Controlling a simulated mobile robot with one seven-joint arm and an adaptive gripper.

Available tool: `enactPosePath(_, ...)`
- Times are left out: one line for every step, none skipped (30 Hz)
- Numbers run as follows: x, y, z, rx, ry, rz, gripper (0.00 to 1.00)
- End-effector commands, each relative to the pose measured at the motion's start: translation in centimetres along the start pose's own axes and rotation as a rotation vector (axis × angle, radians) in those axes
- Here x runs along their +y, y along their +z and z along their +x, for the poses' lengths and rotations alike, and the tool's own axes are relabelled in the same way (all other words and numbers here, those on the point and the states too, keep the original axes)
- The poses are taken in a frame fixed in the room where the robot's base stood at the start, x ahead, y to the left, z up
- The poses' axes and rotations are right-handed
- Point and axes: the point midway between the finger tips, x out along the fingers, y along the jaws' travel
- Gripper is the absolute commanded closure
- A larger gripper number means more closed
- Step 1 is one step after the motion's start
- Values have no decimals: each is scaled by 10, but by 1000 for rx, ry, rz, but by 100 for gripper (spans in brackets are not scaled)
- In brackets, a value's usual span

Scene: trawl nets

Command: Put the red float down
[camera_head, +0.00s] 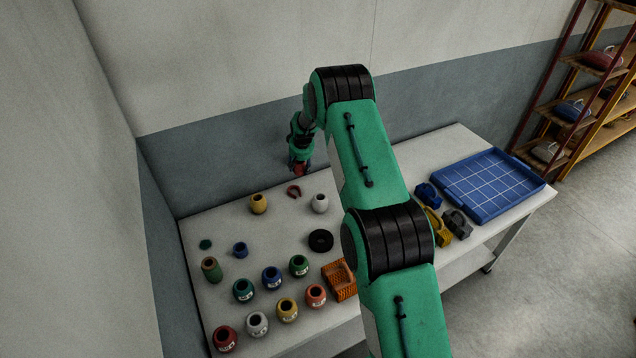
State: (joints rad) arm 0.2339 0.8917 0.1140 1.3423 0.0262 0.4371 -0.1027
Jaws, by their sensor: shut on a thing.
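My gripper (300,166) is at the far side of the table (375,185), above its back edge area. It is shut on a small red thing, the red float (300,170), which is mostly hidden by the gripper. The float appears to be held above the tabletop, apart from it.
A yellow float (258,204) and a white float (320,204) stand nearby. A black ring (320,240), orange basket (340,281) and several numbered floats stand nearer. A blue gridded tray (487,185) lies at right.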

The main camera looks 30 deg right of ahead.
Motion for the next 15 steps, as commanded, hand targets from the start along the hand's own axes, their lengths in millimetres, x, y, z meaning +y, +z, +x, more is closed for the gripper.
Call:
enactPosePath(20,-1,-2,-2,7,22,78)
enactPosePath(29,-1,-2,-3,11,33,78)
enactPosePath(40,-1,-1,-5,15,46,78)
enactPosePath(48,0,-1,-6,17,55,78)
enactPosePath(55,0,-1,-6,20,63,78)
enactPosePath(63,0,0,-7,23,72,78)
enactPosePath(68,0,0,-8,24,78,78)
enactPosePath(72,1,0,-8,26,82,78)
enactPosePath(77,1,0,-9,28,88,78)
enactPosePath(80,2,0,-9,29,92,78)
enactPosePath(83,2,1,-10,30,94,78)
enactPosePath(85,2,1,-10,31,97,78)
enactPosePath(86,2,1,-10,31,98,78)
enactPosePath(86,2,1,-10,31,98,78)
enactPosePath(87,2,1,-10,31,99,78)
